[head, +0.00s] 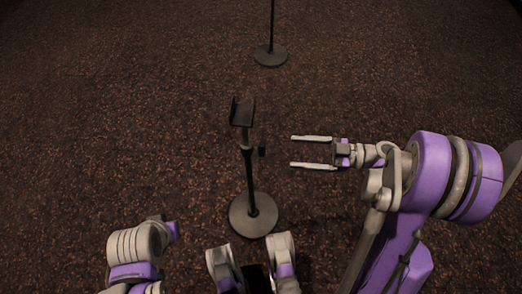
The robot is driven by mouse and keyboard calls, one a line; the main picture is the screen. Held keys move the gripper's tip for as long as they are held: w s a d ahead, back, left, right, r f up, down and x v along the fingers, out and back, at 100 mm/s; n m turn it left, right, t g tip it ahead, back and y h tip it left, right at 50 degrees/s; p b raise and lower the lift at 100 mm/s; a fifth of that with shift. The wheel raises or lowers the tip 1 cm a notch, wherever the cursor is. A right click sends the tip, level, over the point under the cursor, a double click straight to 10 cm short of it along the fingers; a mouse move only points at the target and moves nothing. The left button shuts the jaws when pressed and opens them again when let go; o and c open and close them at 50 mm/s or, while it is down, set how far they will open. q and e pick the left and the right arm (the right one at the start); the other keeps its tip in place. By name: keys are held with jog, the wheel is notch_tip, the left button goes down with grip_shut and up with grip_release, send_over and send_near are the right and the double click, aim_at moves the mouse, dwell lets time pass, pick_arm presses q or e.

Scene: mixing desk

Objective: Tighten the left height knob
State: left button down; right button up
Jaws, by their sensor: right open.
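A black stand (249,175) with a round base stands upright on the floor in the middle of the head view. It has a forked bracket (242,114) at its top. A small dark knob (262,148) sticks out on the right side of its pole, below the bracket. My right gripper (292,151) is to the right of the knob. Its two pale fingers point left at it, open and empty, with a gap between the fingertips and the knob. Part of my left arm shows at the lower left, but its gripper is not visible.
A second black stand (270,54) with a round base and thin pole stands farther back, its top cut off by the frame edge. The dark speckled floor (120,130) around both stands is clear.

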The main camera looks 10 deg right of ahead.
aim_at(263, 148)
jog(key=b+x, duration=0.1)
jog(key=x, duration=0.9)
jog(key=shift+a+r, duration=0.1)
jog(key=shift+a, duration=0.15)
grip_shut()
jog(key=shift+m, duration=1.3)
grip_release()
